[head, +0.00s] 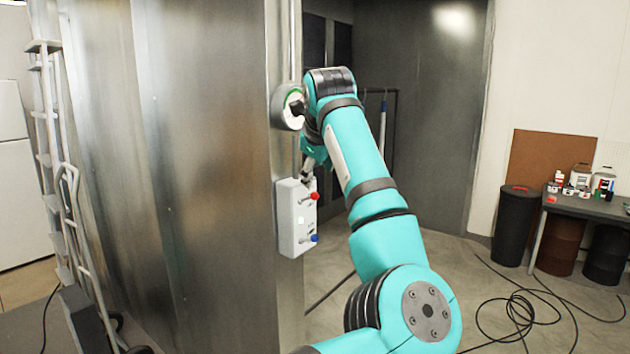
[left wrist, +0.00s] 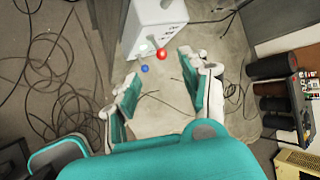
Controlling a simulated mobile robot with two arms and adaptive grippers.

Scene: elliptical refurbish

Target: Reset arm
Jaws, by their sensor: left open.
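My left arm reaches in from the bottom of the head view. Its gripper (head: 309,165) is partly hidden by the wrist, just above a white control box (head: 297,222). The box is on the edge of a metal wall and has a red knob (head: 314,196) above a blue knob (head: 314,238). In the left wrist view my left gripper (left wrist: 158,68) is open, with nothing between its fingers. The white box (left wrist: 152,22), red knob (left wrist: 162,54) and blue knob (left wrist: 145,68) lie beyond the fingertips. I see no contact. My right gripper is not in view.
The metal wall (head: 205,160) stands close left of the arm, with a round white fitting (head: 287,107) beside my wrist. A white ladder (head: 55,150) is at the left. Black cables (head: 520,315) lie on the floor at right, near a dark bin (head: 515,228) and a table with cans.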

